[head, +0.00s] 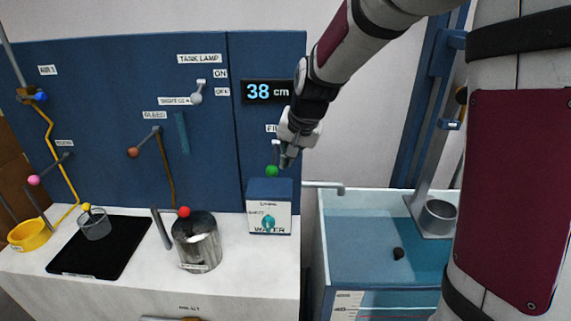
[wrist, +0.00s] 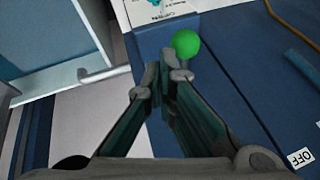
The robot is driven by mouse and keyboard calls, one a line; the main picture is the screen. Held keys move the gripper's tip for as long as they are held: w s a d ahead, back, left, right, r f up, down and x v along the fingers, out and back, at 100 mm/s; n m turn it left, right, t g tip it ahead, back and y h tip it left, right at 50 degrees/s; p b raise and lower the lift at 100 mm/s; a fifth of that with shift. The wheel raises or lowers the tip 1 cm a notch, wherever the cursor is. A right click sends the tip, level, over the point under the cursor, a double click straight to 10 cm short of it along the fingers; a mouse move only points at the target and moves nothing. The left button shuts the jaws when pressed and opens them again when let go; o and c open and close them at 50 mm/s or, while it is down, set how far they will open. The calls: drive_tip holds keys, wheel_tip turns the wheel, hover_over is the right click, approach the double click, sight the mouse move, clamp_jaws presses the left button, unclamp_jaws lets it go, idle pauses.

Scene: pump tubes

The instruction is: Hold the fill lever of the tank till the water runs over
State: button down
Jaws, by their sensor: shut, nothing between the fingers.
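The fill lever's green ball (head: 272,171) hangs just above the blue-topped water box, and it shows large in the wrist view (wrist: 187,43). My gripper (head: 287,160) is shut and empty. Its fingertips (wrist: 168,72) are right by the green ball; I cannot tell whether they touch it. The tank (head: 330,266) stands at the right with blue water in it and a dark lump in the water. A grey spout (head: 325,186) reaches from the panel over the tank's left side. The display (head: 267,91) reads 38 cm.
A black mat (head: 75,258), a glass beaker (head: 95,226) and a yellow bowl (head: 30,236) are further left. A grey cup (head: 438,217) sits at the tank's right.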

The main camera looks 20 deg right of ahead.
drive_tip(key=s+r, duration=0.4)
drive_tip(key=shift+r, duration=0.4)
drive_tip(key=shift+s, duration=0.1)
drive_tip(key=s+a+r+n, duration=0.1)
drive_tip(key=s+r+n, duration=0.1)
drive_tip(key=s, duration=1)
drive_tip(key=s+a+r+n, duration=0.1)
drive_tip(key=s+n, duration=0.3)
drive_tip(key=s, duration=0.8)
drive_tip(key=shift+s+a+r+n+h, duration=0.3)
drive_tip(key=shift+s+a+r, duration=0.1)
drive_tip(key=shift+w, duration=0.1)
